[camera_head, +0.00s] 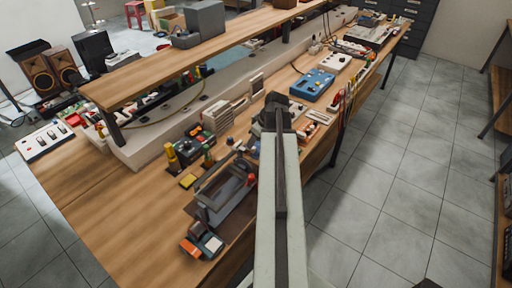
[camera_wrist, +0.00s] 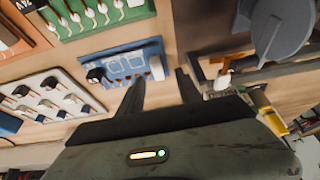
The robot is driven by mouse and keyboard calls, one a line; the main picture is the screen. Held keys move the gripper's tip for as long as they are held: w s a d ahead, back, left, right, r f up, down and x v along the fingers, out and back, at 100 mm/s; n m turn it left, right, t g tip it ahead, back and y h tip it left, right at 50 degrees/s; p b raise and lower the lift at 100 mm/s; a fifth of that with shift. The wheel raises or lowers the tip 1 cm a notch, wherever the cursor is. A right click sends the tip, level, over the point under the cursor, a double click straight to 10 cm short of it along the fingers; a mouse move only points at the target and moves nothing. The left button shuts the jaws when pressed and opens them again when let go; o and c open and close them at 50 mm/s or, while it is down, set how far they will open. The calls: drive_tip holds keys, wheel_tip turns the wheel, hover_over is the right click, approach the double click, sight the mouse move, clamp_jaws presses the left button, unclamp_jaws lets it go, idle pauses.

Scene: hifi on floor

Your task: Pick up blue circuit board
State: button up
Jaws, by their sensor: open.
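The blue circuit board (camera_wrist: 128,64) lies flat on the wooden bench in the wrist view. It carries pale blocks, a black part at its left end and a white round part at its right end. My gripper (camera_wrist: 160,77) is open and empty. The board is just ahead of the fingers, mostly to the left, with its right end between the finger lines. I cannot tell the height gap. In the head view my gripper (camera_head: 277,100) is over the bench's right side, and I cannot tell the board for sure there.
In the wrist view a white panel with black knobs (camera_wrist: 48,97) lies left of the board, a green board (camera_wrist: 98,16) behind it, and a grey round tool (camera_wrist: 280,28) at right. The head view shows a blue box (camera_head: 312,85), a vise (camera_head: 225,190) and a raised shelf (camera_head: 190,62).

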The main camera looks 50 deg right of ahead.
drive_tip(key=b+x, duration=0.4)
drive_tip(key=x, duration=0.1)
drive_tip(key=shift+d+f+b, duration=0.15)
drive_tip(key=shift+d+b, duration=0.15)
drive_tip(key=shift+b, duration=0.05)
clamp_jaws()
drive_tip(key=shift+r, duration=0.3)
